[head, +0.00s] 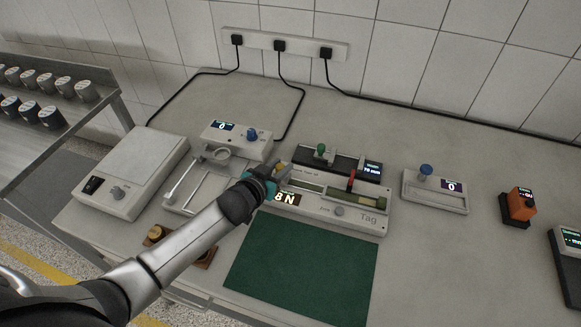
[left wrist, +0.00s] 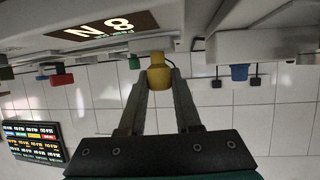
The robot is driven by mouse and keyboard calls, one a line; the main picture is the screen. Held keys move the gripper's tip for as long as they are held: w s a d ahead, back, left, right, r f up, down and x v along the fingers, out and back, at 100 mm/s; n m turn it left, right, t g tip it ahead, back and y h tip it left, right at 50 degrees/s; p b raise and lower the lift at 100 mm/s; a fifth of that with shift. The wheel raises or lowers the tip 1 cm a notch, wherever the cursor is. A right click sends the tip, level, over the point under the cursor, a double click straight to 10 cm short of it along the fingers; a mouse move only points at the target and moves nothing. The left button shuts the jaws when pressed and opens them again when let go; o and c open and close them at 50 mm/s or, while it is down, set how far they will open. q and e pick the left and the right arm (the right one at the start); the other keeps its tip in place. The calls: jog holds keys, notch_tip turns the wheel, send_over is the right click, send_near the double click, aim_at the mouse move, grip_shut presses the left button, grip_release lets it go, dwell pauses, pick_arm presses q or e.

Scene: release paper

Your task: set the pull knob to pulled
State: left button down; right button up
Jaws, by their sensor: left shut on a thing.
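My left gripper (head: 272,178) reaches in from the left to the left end of the grey device marked "Tag" (head: 372,229). In the left wrist view its two fingers (left wrist: 160,88) are shut on a yellow knob (left wrist: 158,72), which sits against the device's underside as that view shows it. In the head view the yellow knob (head: 283,168) is partly hidden by the gripper. The device's display (head: 287,198) shows an 8 and an N. My right gripper is not in view.
A green knob (head: 321,149) and a red upright part (head: 351,180) stand on the device's rear side. A white scale (head: 130,170) and a device with a blue knob (head: 252,134) are to the left. A green mat (head: 300,272) lies clear in front.

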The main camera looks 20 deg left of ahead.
pick_arm(q)
jog(key=shift+d, duration=0.1)
jog(key=c, duration=0.6)
grip_release()
jog(key=shift+d, duration=0.1)
jog(key=p+v, duration=0.2)
jog(key=v, duration=1.3)
jog(key=shift+s, duration=0.2)
